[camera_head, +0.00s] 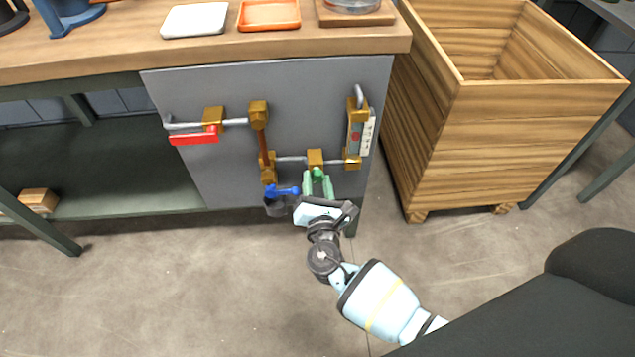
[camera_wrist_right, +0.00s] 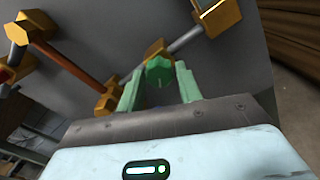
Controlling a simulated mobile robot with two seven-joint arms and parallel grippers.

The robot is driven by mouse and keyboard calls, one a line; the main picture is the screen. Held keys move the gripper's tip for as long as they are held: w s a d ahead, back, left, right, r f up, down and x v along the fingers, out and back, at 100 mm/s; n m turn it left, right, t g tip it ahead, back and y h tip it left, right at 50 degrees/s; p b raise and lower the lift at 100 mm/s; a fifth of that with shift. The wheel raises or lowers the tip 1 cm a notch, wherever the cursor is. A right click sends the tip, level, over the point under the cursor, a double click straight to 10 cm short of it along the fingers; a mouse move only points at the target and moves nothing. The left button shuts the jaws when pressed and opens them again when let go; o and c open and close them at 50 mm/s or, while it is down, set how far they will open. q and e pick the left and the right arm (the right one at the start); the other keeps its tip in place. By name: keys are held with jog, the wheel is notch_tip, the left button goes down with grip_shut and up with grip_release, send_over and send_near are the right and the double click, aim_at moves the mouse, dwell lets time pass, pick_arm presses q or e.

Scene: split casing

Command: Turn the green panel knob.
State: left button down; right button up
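The green panel knob (camera_head: 319,172) sits low on the front of the grey panel (camera_head: 300,100), by a brass block (camera_head: 315,158). In the right wrist view the knob (camera_wrist_right: 158,71) is faceted and lies between my fingertips. My right gripper (camera_head: 318,182) reaches up to it from below, its pale green fingers spread. In the right wrist view the fingers of my right gripper (camera_wrist_right: 159,78) stand on either side of the knob, with a small gap visible on each side. My left gripper is not in view.
Grey pipes with brass fittings run across the panel. A red handle (camera_head: 195,136) is at its left, a blue lever (camera_head: 284,191) just left of my gripper, and a white gauge plate (camera_head: 367,136) at right. A wooden crate (camera_head: 500,140) stands right of the panel.

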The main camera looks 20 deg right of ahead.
jog(key=o, duration=0.3)
jog(key=p+v, duration=0.1)
jog(key=v, duration=0.7)
dwell(0.6)
